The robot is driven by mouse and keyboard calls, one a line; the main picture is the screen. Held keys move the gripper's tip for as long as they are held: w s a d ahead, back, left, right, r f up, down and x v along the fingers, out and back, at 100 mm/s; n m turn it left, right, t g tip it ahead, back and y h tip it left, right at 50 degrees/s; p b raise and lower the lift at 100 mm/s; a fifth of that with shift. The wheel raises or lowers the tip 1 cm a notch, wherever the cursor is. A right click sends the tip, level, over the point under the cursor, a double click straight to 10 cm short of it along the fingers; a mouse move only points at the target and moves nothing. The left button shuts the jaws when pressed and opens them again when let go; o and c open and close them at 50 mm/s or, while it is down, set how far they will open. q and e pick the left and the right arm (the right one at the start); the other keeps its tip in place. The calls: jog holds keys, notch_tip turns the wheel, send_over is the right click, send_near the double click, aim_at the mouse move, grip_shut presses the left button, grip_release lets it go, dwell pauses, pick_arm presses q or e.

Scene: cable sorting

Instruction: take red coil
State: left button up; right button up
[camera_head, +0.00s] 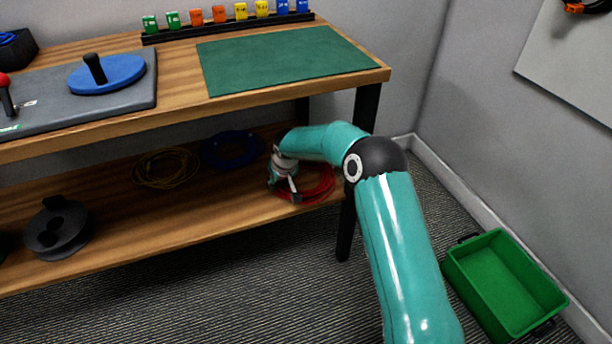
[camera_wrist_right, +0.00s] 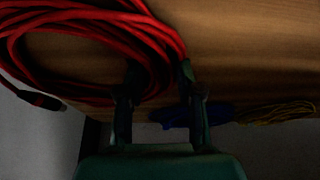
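The red coil (camera_head: 320,188) lies on the lower wooden shelf at its right end, partly hidden behind my right gripper (camera_head: 293,196). In the right wrist view the red coil (camera_wrist_right: 95,25) fills the upper left, with a dark cable end hanging at the left. The two fingers of my right gripper (camera_wrist_right: 158,72) stand apart. One finger is over the inside of the coil and the other is by its outer edge, with the cable bundle between them. Whether the fingers touch the cable is too dark to tell. My left gripper is not in view.
A blue coil (camera_head: 232,150) and a yellow coil (camera_head: 166,168) lie left on the same shelf. A dark reel (camera_head: 58,230) lies farther left. The table top (camera_head: 180,97) is above the shelf, its leg (camera_head: 346,225) near my arm. A green crate (camera_head: 505,285) stands on the floor at right.

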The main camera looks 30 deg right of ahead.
grip_shut()
jog(key=shift+r, duration=0.1)
